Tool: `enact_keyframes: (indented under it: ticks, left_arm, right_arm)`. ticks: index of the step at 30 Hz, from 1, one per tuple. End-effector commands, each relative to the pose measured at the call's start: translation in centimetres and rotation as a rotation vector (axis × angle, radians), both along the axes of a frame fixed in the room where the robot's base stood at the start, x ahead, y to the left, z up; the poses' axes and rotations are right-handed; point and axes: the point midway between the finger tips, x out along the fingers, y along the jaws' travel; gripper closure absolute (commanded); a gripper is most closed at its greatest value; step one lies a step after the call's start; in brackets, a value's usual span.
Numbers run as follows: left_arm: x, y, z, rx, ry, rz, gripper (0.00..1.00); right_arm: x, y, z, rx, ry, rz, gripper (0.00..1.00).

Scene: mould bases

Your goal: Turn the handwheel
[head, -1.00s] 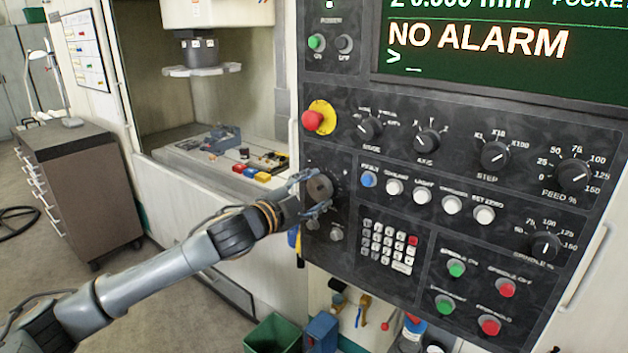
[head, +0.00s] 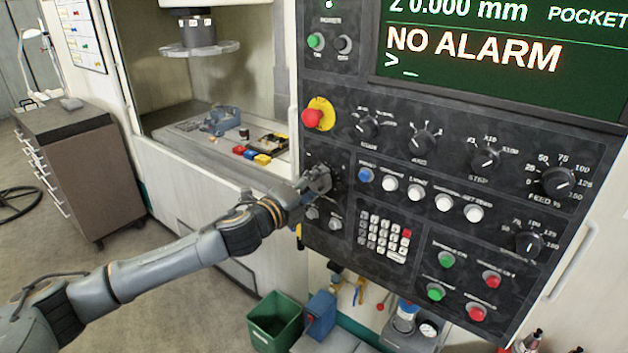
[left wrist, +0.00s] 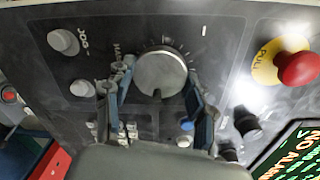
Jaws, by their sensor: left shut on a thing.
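The handwheel (left wrist: 160,72) is a round grey knob on the dark control panel, with scale marks around it. In the left wrist view one finger of my left gripper (left wrist: 152,100) is on each side of it, and the gripper is shut on its rim. In the head view my left gripper (head: 314,182) reaches the panel's left edge and partly hides the handwheel (head: 322,177). My right gripper is not in view.
A red emergency stop button (head: 313,118) on a yellow plate sits just above the handwheel. Small knobs and a keypad (head: 385,238) lie close below and to the right. The screen (head: 500,50) reads NO ALARM. A green bin (head: 275,322) stands below.

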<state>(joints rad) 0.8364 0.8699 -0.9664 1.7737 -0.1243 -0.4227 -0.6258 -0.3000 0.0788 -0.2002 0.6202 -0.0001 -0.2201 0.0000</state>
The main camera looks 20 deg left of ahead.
Motion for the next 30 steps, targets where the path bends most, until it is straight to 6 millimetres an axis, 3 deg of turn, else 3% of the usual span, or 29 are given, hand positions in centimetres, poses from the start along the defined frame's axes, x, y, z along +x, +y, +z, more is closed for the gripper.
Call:
enact_keyframes:
  ticks: [9, 25, 26, 28, 30]
  left_arm:
    - [-0.01, -0.04, -0.07, 0.106, -0.037, -0.001, 0.76]
    - [-0.02, -0.04, -0.16, 0.124, -0.043, 0.000, 0.76]
    - [-0.03, -0.05, -0.16, 0.124, -0.043, 0.000, 0.39]
    - [-0.02, -0.04, -0.15, 0.124, -0.043, 0.000, 0.24]
    - [-0.02, -0.04, -0.14, 0.123, -0.043, -0.001, 0.22]
  right_arm:
    - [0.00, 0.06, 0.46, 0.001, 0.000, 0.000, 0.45]
    - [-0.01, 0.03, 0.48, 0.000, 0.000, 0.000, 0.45]
    - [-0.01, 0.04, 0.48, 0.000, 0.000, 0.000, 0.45]
    - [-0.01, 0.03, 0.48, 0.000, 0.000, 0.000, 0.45]
    - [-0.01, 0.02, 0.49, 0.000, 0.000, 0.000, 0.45]
